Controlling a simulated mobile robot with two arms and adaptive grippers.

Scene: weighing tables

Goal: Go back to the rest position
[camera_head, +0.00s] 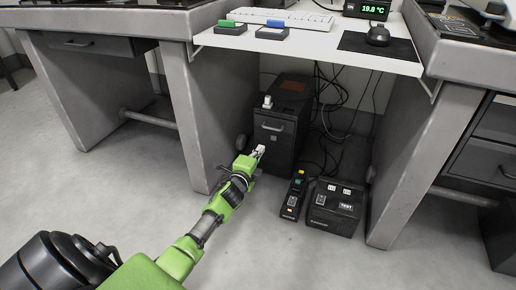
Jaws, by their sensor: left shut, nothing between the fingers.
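My left gripper (258,151) is at the end of a green and black arm that comes in from the lower left. Its fingers are shut with nothing between them. It is in front of a dark cabinet box (278,135) under the white desk, and I cannot tell how close it is to the box's front. My right gripper is not in view.
A black box (335,207) and a power strip (294,196) are on the floor right of my gripper. Loose cables hang behind. The white desk (320,50) spans two heavy grey tables, whose legs (425,150) stand at both sides. Grey floor is open in front.

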